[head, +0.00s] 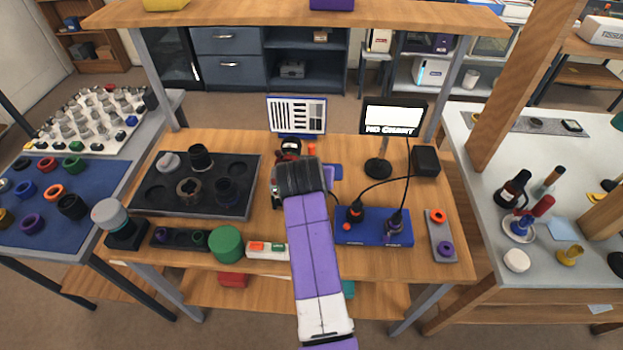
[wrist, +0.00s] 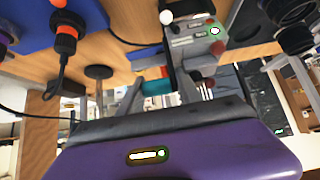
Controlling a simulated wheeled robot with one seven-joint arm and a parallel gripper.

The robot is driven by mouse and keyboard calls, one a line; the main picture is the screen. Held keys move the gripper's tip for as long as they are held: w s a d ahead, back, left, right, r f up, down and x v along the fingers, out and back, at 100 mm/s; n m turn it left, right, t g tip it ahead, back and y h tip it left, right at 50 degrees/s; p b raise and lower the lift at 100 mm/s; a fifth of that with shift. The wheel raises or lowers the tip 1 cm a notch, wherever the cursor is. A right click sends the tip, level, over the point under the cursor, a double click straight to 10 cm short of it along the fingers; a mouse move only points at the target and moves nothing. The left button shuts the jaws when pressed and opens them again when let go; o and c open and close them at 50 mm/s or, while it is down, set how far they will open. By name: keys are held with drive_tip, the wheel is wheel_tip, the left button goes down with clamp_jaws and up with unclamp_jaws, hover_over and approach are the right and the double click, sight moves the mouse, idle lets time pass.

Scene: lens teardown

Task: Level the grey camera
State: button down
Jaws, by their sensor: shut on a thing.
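The grey camera (wrist: 188,52) shows in the wrist view as a grey boxy body with a red spot and a small lit white-green spot. It looks slanted in that view, but the view itself is turned, so I cannot tell its true tilt. In the head view only a thin grey edge (head: 275,188) shows at the left of my gripper (head: 300,172), which hides the rest. My gripper is over the middle of the wooden bench and is shut on the camera. Its fingertips are hidden in the head view, and the exact contact is unclear.
A black tray (head: 165,205) with lens parts lies left. A blue block (head: 365,238) with cabled plugs lies right. Behind stand a chart screen (head: 393,117) and a striped panel (head: 296,115). An overhead shelf (head: 240,14) crosses the back.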

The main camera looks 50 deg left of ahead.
drive_tip(key=shift+w, duration=0.75)
drive_tip(key=shift+a+f, duration=0.1)
drive_tip(key=c, duration=1)
unclamp_jaws()
drive_tip(key=shift+w+f, duration=0.1)
drive_tip(key=shift+o, duration=0.2)
drive_tip(key=shift+s+a, duration=0.1)
drive_tip(key=shift+s, duration=0.25)
drive_tip(key=v, duration=0.7)
drive_tip(key=shift+s+r+b, duration=0.15)
drive_tip(key=shift+r+b, duration=0.2)
drive_tip(key=shift+b, duration=0.05)
